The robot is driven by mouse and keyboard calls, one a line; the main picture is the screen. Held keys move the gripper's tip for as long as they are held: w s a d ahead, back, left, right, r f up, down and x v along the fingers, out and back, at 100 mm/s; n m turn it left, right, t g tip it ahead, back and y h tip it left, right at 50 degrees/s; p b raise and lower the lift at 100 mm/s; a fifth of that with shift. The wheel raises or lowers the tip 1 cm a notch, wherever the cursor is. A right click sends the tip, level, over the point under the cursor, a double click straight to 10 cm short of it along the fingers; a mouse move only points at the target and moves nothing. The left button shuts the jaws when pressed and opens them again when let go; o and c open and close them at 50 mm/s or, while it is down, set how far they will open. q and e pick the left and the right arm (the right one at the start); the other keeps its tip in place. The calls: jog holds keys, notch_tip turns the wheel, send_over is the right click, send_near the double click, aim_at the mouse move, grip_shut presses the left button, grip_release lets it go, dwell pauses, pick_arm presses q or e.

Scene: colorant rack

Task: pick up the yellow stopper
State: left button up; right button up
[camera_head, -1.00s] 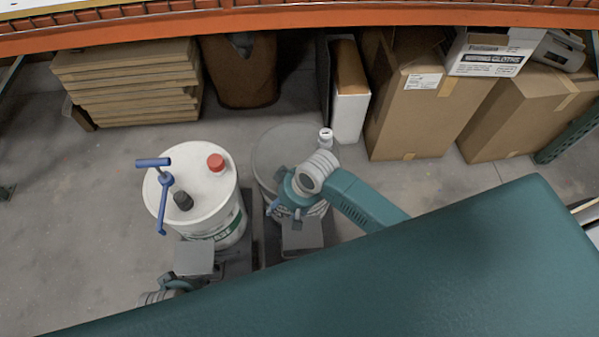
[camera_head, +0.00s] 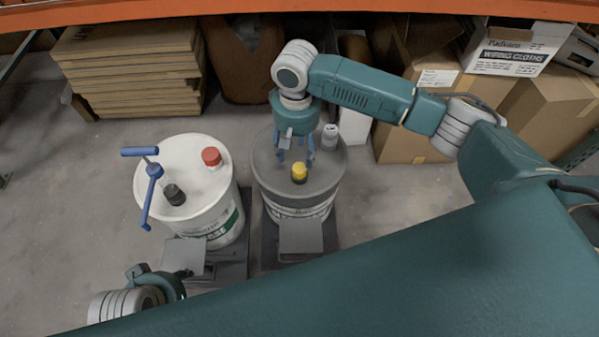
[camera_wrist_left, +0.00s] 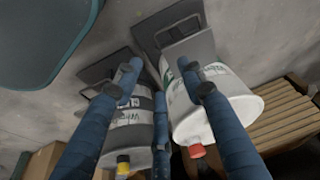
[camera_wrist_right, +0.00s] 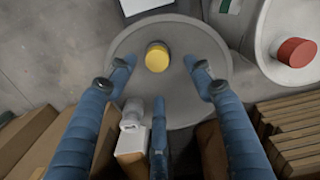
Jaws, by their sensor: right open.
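The yellow stopper (camera_head: 299,173) sits upright on the grey lid of the dark drum (camera_head: 262,160). In the right wrist view the yellow stopper (camera_wrist_right: 157,57) shows between the open fingertips, slightly beyond them. My right gripper (camera_head: 296,152) is open and empty, pointing down just behind and above the stopper, apart from it. The right gripper's spread fingers also show in its wrist view (camera_wrist_right: 162,76). In the left wrist view my left gripper (camera_wrist_left: 160,76) is open and empty, away from the drums; the yellow stopper (camera_wrist_left: 123,166) shows at the bottom.
A white drum (camera_head: 212,228) with a red cap (camera_head: 211,156), a black cap (camera_head: 174,194) and a blue-handled pump (camera_head: 153,170) stands left of the dark drum. A pale grey cap (camera_head: 330,130) is on the dark drum's far right. Boxes and stacked boards (camera_head: 130,70) lie behind.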

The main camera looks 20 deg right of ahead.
aim_at(300, 168)
notch_tip(300, 168, down, 3)
jog(key=shift+r, duration=0.15)
jog(key=f+b, duration=0.1)
jog(key=f, duration=0.2)
jog(key=f+b, duration=0.1)
jog(key=f, duration=0.1)
jog(key=shift+s+d+b, duration=0.1)
jog(key=shift+d+b, duration=0.2)
jog(key=shift+b, duration=0.05)
jog(key=shift+f, duration=0.15)
pick_arm(q)
jog(key=shift+w+d+r+t, duration=0.1)
jog(key=shift+w+r+t, duration=0.2)
jog(key=shift+r+t, duration=0.15)
pick_arm(e)
jog(key=c, duration=1)
